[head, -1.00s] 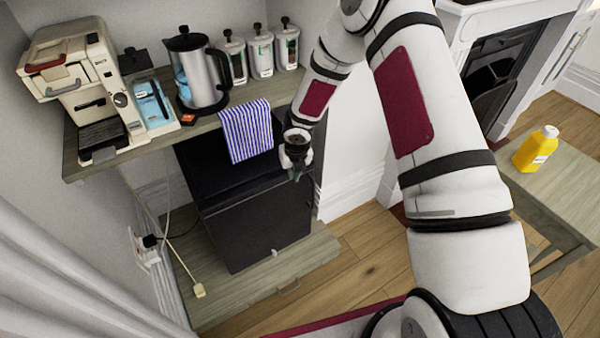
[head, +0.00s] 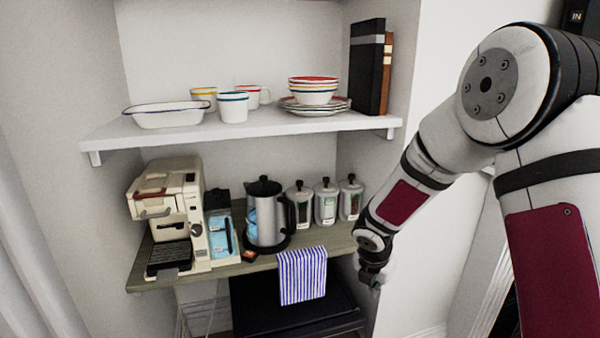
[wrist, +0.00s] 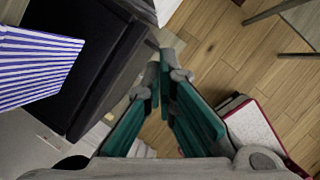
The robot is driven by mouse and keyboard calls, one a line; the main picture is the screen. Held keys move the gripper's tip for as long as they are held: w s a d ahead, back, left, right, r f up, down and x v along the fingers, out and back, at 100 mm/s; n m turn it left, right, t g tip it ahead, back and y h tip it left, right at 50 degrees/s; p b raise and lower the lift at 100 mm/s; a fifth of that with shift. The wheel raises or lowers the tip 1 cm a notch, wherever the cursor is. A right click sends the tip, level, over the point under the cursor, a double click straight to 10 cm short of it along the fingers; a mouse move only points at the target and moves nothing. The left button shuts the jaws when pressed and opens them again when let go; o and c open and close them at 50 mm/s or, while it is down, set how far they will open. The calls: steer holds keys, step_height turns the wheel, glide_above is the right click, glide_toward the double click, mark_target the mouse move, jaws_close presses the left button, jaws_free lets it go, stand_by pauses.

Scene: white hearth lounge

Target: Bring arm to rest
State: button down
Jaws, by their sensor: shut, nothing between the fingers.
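My arm comes in from the right in the head view, bent at the elbow, with its forearm slanting down to the left. My gripper (head: 372,281) hangs at the forearm's end, to the right of the striped towel (head: 302,276) and in front of the wooden counter (head: 220,269). In the wrist view my gripper (wrist: 166,62) shows its green finger pads meeting at the tips, shut with nothing between them. The wrist view also shows the striped towel (wrist: 35,66) at the upper left, apart from the fingers.
A coffee machine (head: 170,215), a kettle (head: 266,215) and several canisters (head: 325,204) stand on the counter. A white shelf (head: 250,127) above holds dishes and books. A dark cabinet (wrist: 85,55) is near the gripper.

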steer(key=s+d+r+m+h+p, duration=0.1)
steer(key=s+d+r+m, duration=0.1)
steer(key=s+r+m, duration=0.65)
steer(key=s+d+r+m+p, duration=0.1)
steer(key=s+d+r+m, duration=0.3)
steer(key=r, duration=0.7)
steer(key=s+a+r+m+y, duration=0.1)
steer(key=s+r+m, duration=0.1)
steer(key=s+m, duration=0.3)
steer(key=s+a+r+m+y+p, duration=0.1)
steer(key=s+m, duration=0.4)
steer(key=s, duration=0.5)
steer(key=s+a+r+m+y, duration=0.1)
steer(key=s+a+r+m, duration=0.2)
steer(key=s+r+m, duration=0.2)
steer(key=s, duration=0.3)
steer(key=shift+s+a+m+t, duration=0.15)
steer(key=shift+m+t, duration=0.15)
steer(key=shift+m, duration=0.05)
